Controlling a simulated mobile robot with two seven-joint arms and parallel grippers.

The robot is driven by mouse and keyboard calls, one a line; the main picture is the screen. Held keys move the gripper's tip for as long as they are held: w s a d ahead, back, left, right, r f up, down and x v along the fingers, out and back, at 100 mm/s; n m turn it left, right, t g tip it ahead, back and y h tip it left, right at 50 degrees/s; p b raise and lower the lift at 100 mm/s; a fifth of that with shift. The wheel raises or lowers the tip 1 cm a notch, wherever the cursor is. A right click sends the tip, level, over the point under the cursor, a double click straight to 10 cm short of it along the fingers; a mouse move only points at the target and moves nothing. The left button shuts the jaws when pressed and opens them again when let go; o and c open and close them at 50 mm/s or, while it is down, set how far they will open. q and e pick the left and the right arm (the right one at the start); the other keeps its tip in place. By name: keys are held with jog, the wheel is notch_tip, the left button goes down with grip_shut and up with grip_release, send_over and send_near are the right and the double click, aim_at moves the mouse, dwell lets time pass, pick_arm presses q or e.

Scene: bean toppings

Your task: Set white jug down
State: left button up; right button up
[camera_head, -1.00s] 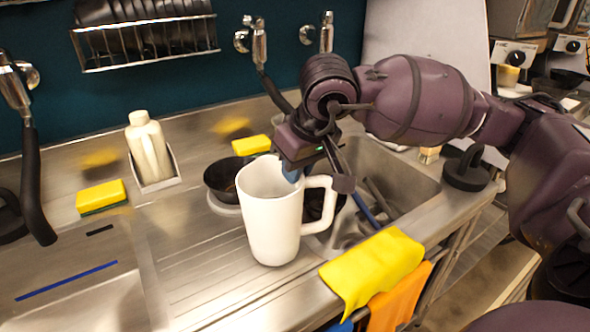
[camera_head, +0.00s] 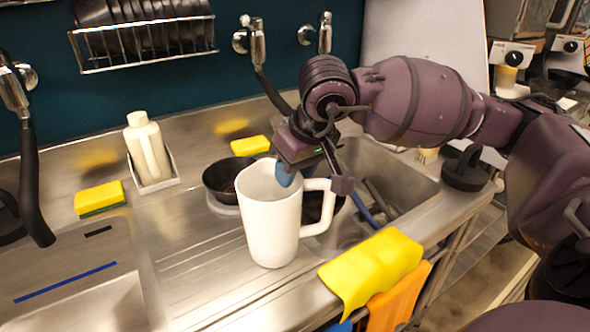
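The white jug (camera_head: 270,230) stands upright on the ribbed steel drainboard (camera_head: 190,270), its handle pointing right. My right gripper (camera_head: 313,181) is above and around the jug's handle side. Its blue fingertip is inside the jug's mouth, with a visible gap to the wall. Its dark finger is outside, beside the top of the handle. The gripper looks open, with the rim and handle between the fingers; whether the dark finger touches the handle is unclear. My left gripper is not in view.
A black pan (camera_head: 219,181) sits behind the jug, near a yellow sponge (camera_head: 250,146). A sink (camera_head: 400,180) lies to the right, and a yellow cloth (camera_head: 372,268) hangs over the front edge. A white bottle (camera_head: 146,150) stands at left. Drainboard left of the jug is clear.

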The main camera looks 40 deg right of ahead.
jog(key=p+v, duration=0.1)
jog(key=v, duration=1.1)
jog(key=shift+s+f, duration=0.1)
